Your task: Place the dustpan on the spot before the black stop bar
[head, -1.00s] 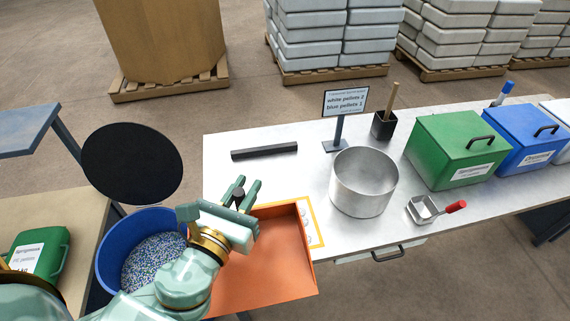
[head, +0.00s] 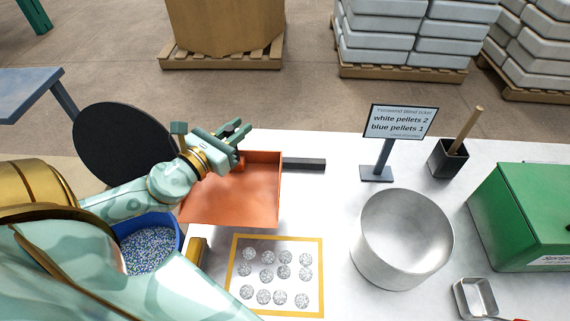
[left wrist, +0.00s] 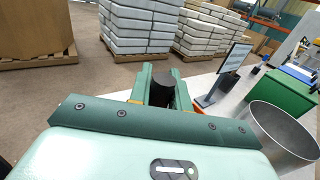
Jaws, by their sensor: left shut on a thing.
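The orange dustpan (head: 235,200) is in the head view, at the left end of the white table. Its right edge appears next to the black stop bar (head: 304,163) and seems to cover the bar's left part. I cannot tell whether the pan touches the table. My left gripper (head: 238,133) is at the pan's far side, shut on its dark handle. In the left wrist view the dark round handle end (left wrist: 163,90) sits between the fingers. My right gripper is not in view.
A yellow-framed mat (head: 234,270) with several grey speckled circles lies in front of the pan. A metal pot (head: 385,265), a sign (head: 400,122) and a green bin (head: 520,215) stand to the right. A blue tub of pellets (head: 150,250) is at left.

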